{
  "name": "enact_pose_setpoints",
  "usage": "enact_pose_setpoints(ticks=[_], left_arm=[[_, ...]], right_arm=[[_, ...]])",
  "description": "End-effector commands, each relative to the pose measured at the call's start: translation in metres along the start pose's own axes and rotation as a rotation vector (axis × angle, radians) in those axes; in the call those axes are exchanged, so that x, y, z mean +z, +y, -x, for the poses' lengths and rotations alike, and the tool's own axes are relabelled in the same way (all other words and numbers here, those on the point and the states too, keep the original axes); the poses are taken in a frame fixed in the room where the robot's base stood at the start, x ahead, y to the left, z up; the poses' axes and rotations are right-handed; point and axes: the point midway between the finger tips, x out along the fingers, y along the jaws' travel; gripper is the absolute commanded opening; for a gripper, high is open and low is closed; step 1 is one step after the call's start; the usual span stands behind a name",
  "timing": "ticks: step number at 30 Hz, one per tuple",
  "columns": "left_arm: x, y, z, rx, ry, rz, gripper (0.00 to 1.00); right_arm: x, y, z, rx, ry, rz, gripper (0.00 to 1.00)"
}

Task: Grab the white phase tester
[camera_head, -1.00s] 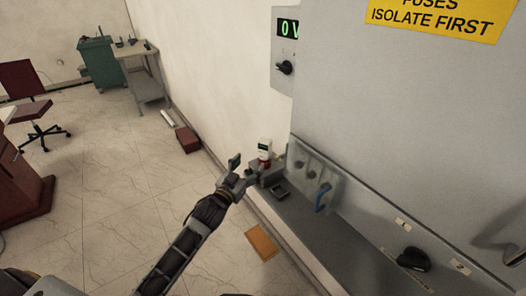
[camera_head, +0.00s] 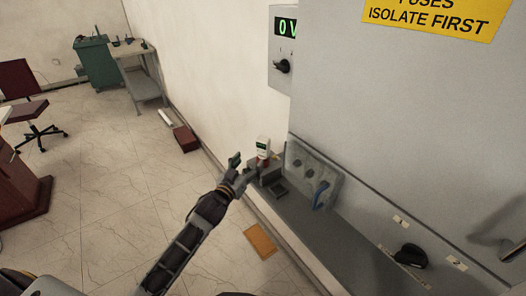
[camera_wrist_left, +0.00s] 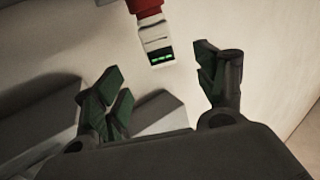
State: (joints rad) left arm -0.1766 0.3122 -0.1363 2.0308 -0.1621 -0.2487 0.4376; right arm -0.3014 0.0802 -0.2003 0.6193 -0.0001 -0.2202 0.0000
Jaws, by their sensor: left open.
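The white phase tester (camera_head: 263,143) stands upright at the far end of the grey ledge, with a small green display and a red lower part. In the left wrist view the phase tester (camera_wrist_left: 155,38) shows upside down at the top, with its red part cut off by the frame edge. My left gripper (camera_head: 240,168) is open just to the left of the tester in the head view. In the left wrist view the left gripper (camera_wrist_left: 160,90) has its two fingers wide apart, with the tester beyond them and between their lines. The tester appears untouched. My right gripper is not in view.
A grey panel with knobs and a blue handle (camera_head: 320,193) sits right of the tester. The grey cabinet (camera_head: 400,120) rises at right. The ledge (camera_head: 325,240) has a black knob (camera_head: 411,256) farther right. An orange-brown plate (camera_head: 261,241) lies on the floor.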

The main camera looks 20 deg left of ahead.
Motion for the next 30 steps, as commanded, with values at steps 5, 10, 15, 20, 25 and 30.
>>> enact_pose_setpoints(ticks=[5,10,15,20,25,30], left_arm=[[-0.001,0.000,-0.014,0.000,0.001,0.000,0.71],[-0.001,0.000,-0.028,-0.001,0.000,0.001,0.71],[-0.001,0.000,-0.041,0.000,0.001,0.000,0.71],[-0.001,0.000,-0.054,0.000,0.001,-0.001,0.71],[-0.001,0.000,-0.066,0.000,0.001,-0.002,0.71],[-0.001,0.000,-0.072,0.000,0.001,-0.001,0.71]], right_arm=[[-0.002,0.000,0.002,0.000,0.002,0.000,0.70],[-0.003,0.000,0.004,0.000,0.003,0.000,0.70],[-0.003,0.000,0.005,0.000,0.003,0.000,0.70],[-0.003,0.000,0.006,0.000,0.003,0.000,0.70],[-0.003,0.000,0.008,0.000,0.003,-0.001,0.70],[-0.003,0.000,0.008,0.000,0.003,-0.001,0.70]])
